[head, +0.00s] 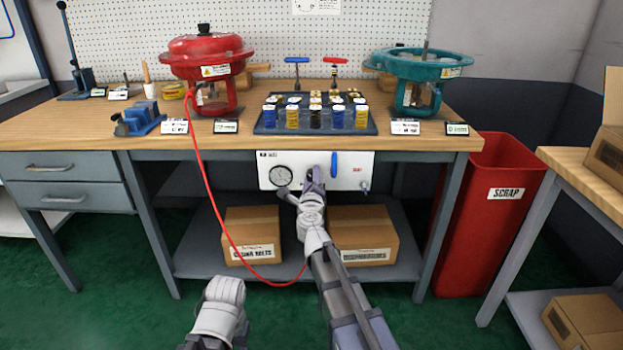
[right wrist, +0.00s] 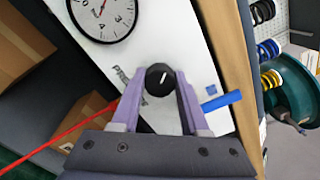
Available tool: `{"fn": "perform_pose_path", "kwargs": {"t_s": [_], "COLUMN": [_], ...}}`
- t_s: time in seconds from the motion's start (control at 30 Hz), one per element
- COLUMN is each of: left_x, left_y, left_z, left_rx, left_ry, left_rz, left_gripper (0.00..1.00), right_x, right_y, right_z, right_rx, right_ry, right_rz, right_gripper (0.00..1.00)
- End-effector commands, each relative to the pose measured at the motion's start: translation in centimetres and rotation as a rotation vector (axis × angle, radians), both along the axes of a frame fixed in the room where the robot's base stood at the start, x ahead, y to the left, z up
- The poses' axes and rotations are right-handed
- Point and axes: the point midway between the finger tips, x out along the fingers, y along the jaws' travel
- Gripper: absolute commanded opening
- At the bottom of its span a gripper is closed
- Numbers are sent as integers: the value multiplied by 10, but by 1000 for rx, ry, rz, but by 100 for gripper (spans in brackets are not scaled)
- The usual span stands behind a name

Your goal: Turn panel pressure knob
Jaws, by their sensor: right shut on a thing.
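The white pressure panel (head: 265,182) hangs under the workbench's front edge. It bears a round gauge (head: 281,175) at the left, also in the right wrist view (right wrist: 104,14), and a blue lever (head: 334,164), seen at right in the wrist view (right wrist: 221,101). The black pressure knob (right wrist: 160,78) with a white pointer mark sits between gauge and lever. My right gripper (right wrist: 161,92) is shut on the knob, one purple finger on each side. In the head view my right gripper (head: 313,178) hides the knob. My left arm shows at the bottom, but its gripper cannot be made out.
A red hose (head: 211,205) runs from the red actuator (head: 207,62) down past the panel. The workbench (head: 420,142) holds a teal actuator (head: 418,65) and a tray of springs (head: 378,130). Boxes (head: 252,222) stand on the shelf below. A red scrap bin (head: 470,240) stands right.

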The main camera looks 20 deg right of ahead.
Motion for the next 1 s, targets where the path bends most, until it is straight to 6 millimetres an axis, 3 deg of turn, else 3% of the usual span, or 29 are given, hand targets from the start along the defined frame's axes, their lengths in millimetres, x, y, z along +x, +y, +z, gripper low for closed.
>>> {"fn": "perform_pose_path", "kwargs": {"t_s": [0.33,0.9,0.93,1.0], "left_x": [0,0,0,0], "left_y": [0,0,0,0], "left_z": [0,0,0,0], "left_rx": [0,0,0,0], "left_ry": [0,0,0,0], "left_rz": [0,0,0,0], "left_gripper": [50,50,50,50], "right_x": [-1,-1,-1,-1], "right_y": [0,0,0,0], "right_z": [0,0,0,0], "right_rx": [125,147,147,147], "right_ry": [-35,-42,-42,-42], "right_rz": [-1,-1,-1,-1], "right_gripper": [0,0,48,56]}}
